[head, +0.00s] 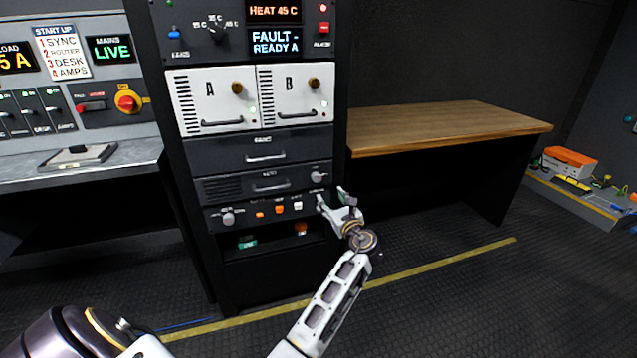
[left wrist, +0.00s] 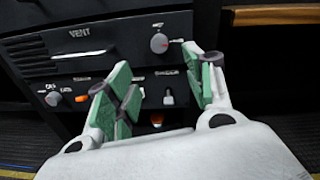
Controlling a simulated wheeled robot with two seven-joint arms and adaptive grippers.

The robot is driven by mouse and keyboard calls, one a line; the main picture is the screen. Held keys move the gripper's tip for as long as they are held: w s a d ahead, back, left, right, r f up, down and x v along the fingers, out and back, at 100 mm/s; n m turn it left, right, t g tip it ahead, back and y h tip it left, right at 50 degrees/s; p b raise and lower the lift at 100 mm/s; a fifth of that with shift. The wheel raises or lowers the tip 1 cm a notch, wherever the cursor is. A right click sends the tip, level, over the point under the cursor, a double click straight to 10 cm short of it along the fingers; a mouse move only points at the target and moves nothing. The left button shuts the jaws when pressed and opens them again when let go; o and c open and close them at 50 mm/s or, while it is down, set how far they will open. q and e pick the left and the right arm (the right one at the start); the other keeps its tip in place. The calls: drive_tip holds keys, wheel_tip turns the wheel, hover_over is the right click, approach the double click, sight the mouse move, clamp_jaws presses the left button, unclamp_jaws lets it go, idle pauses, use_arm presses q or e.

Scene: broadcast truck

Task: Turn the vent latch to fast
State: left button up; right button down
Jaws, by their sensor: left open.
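The vent latch is a round grey knob (head: 318,177) at the right end of the dark vent drawer front (head: 225,187) in the rack. My left gripper (head: 333,198) is open and empty, just below and right of the knob in the head view. In the left wrist view its green-padded fingers (left wrist: 157,62) stand apart, with the knob beyond and above the gap, apparently untouched. My right gripper is not in view.
Below the vent drawer is a control strip with another knob (head: 228,218), orange buttons (head: 279,209) and a white switch (head: 298,205). White units A (head: 212,122) and B (head: 312,105) sit above. A wooden bench (head: 440,125) stands right; open floor lies before it.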

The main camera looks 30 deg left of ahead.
sight(318, 180)
use_arm(q)
drive_tip(key=b+x, duration=0.3)
drive_tip(key=x, duration=0.8)
drive_tip(key=shift+w+a+b, duration=0.1)
drive_tip(key=shift+w+b, duration=0.05)
drive_tip(key=shift+b, duration=0.2)
drive_tip(key=shift+x, duration=0.85)
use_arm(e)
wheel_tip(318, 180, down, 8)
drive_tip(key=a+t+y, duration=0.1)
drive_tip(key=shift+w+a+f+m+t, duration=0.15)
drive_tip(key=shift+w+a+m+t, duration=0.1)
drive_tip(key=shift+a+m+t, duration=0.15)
use_arm(q)
drive_tip(key=c, duration=1)
